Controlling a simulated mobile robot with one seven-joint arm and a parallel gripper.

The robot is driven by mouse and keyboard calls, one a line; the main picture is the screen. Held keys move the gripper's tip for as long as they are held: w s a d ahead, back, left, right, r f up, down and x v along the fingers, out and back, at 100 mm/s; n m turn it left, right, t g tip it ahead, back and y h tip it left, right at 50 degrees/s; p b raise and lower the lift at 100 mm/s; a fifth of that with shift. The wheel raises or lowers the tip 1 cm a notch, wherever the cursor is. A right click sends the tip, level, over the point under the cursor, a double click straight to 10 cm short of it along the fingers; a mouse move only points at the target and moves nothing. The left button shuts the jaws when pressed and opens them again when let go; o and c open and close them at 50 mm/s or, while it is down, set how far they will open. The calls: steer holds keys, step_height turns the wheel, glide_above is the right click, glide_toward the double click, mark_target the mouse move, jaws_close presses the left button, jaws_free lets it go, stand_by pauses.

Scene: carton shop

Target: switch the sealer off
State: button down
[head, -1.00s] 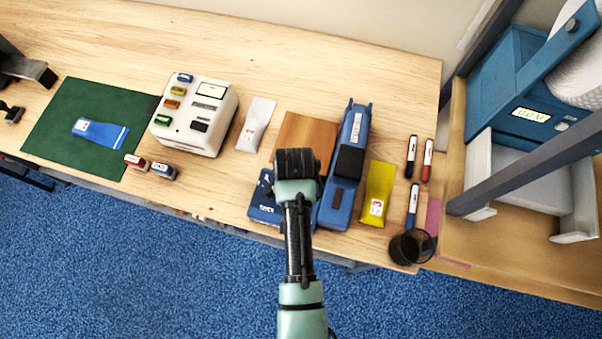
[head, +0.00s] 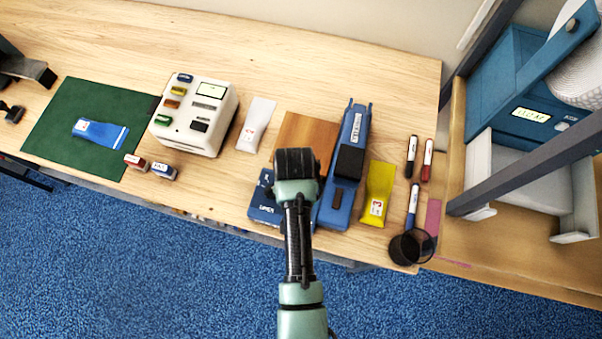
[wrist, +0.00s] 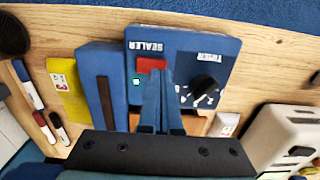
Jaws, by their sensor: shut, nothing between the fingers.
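The sealer's blue control box (wrist: 208,62) fills the upper middle of the wrist view, marked SEALER. It carries a red switch (wrist: 151,64), a small green lit lamp (wrist: 137,82) and a black dial knob (wrist: 205,85). In the head view the control box (head: 263,208) is partly hidden by my arm. The sealer's long blue body (head: 336,203) with a black pad stands beside it. My gripper (wrist: 159,76) is shut and empty, its fingertips at the lower edge of the red switch in the picture. I cannot tell whether they touch it.
A yellow pouch (head: 377,192), several markers (head: 412,157) and a dark cup (head: 406,248) are right of the sealer. A white pouch (head: 255,126), a white device (head: 196,117) and a green mat (head: 66,137) are left. A blue machine (head: 510,87) stands at far right.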

steer(key=shift+f+b, duration=0.65)
steer(key=shift+f, duration=0.3)
stand_by(0.6)
steer(key=shift+r, duration=0.1)
step_height(320, 180, up, 7)
steer(key=p, duration=0.7)
steer(key=shift+p, duration=0.3)
